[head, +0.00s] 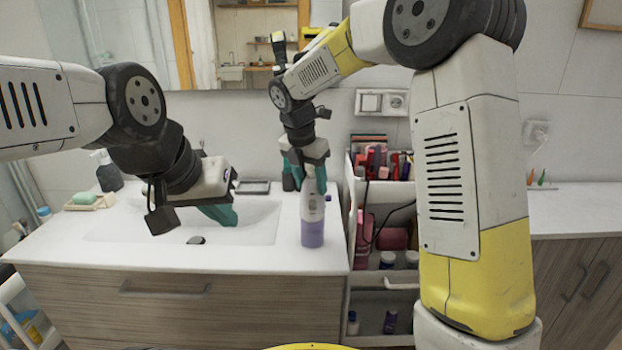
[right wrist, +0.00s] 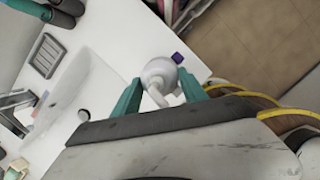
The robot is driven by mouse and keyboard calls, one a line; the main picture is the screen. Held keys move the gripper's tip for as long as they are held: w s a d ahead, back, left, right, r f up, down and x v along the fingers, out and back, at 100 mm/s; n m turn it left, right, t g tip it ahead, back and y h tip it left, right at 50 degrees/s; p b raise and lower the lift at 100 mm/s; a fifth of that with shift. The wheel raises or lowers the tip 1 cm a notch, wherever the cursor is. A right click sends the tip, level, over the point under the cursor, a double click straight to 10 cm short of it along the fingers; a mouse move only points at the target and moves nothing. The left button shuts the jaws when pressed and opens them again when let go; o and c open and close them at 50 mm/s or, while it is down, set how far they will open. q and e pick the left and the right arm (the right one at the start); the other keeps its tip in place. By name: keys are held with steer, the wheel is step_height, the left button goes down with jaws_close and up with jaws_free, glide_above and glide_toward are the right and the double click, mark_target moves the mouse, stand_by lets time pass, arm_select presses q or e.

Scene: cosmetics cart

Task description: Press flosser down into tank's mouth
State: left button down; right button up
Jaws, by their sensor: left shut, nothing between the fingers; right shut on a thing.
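The white flosser (head: 312,208) stands upright at the front right of the sink counter. The purple tank (head: 312,234) is directly below it on the counter; the two look in line and touching, but I cannot tell how deep the flosser sits in the mouth. My right gripper (head: 306,176) comes from above and is shut on the upper part of the flosser. In the right wrist view the flosser's white top (right wrist: 160,74) shows between the teal fingers; the tank's mouth is hidden. My left gripper (head: 222,214) is shut and empty over the sink basin, left of the flosser.
The sink basin (head: 262,222) lies left of the tank. A cart (head: 384,298) with cosmetics stands close to the right of the counter. A small purple-topped item (right wrist: 178,58) is beside the flosser. A soap dish (head: 92,203) sits at the counter's left.

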mark_target(306, 201)
steer(key=shift+f, duration=0.35)
steer(key=o, duration=1.6)
steer(key=shift+c, duration=0.2)
steer(key=v, duration=0.7)
steer(key=shift+r, duration=0.4)
steer(key=shift+s, duration=0.15)
